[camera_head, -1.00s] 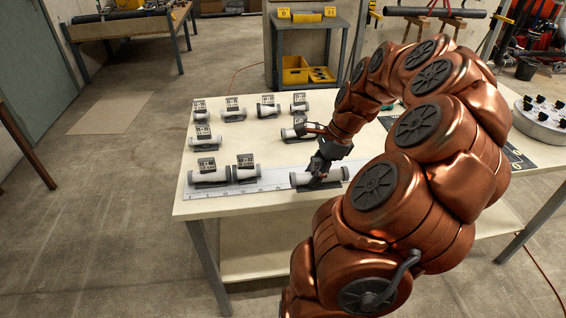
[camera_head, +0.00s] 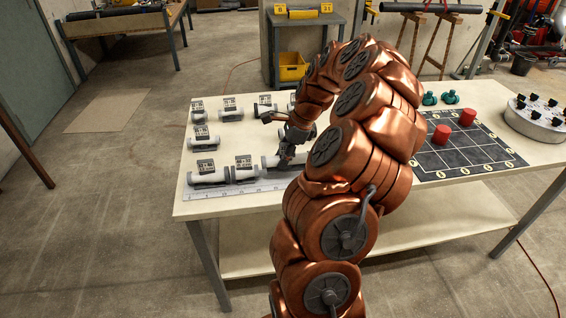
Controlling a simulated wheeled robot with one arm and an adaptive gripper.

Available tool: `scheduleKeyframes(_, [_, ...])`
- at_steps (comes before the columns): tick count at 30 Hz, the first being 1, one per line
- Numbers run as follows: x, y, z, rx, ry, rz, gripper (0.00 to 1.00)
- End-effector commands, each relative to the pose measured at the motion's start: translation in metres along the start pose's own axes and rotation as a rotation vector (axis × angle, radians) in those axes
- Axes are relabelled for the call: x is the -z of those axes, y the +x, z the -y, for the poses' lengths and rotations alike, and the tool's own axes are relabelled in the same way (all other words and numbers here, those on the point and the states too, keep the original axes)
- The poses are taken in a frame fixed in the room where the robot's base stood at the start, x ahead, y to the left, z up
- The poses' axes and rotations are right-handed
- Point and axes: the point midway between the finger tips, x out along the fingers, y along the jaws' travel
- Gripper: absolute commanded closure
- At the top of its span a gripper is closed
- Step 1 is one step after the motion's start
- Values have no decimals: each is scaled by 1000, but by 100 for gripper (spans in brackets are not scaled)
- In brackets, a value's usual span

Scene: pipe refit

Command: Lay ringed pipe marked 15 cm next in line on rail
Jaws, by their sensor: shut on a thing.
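The rail (camera_head: 220,191) with a ruler scale runs along the front of the white table. Two grey pipes with label tags, a left one (camera_head: 208,178) and a right one (camera_head: 244,174), lie end to end at its left part. My gripper (camera_head: 284,158) is shut on a light pipe (camera_head: 268,162), whose left end shows just right of the second pipe, near the rail line. The arm hides its right part. I cannot tell whether it touches the rail or its neighbour. Its rings and mark are not readable.
At the right are a black numbered board (camera_head: 450,160) with red cylinders, green pieces (camera_head: 450,97) and a round grey tray (camera_head: 538,120). My arm covers the table's middle.

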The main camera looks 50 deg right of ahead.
Motion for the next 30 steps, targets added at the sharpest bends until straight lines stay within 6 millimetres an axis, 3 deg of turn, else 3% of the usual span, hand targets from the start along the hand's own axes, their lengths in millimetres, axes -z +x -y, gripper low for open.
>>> scheduleKeyframes(6, [9, 23, -1, -3, 2, 3, 100])
scheduleKeyframes(19, [12, 28, -1, 1, 1, 1, 100])
scheduleKeyframes(20, [12, 28, 0, 1, 1, 1, 64])
scheduleKeyframes(26, [12, 28, 0, 1, 1, 1, 44])
scheduleKeyframes(30, [12, 28, 0, 1, 1, 1, 42])
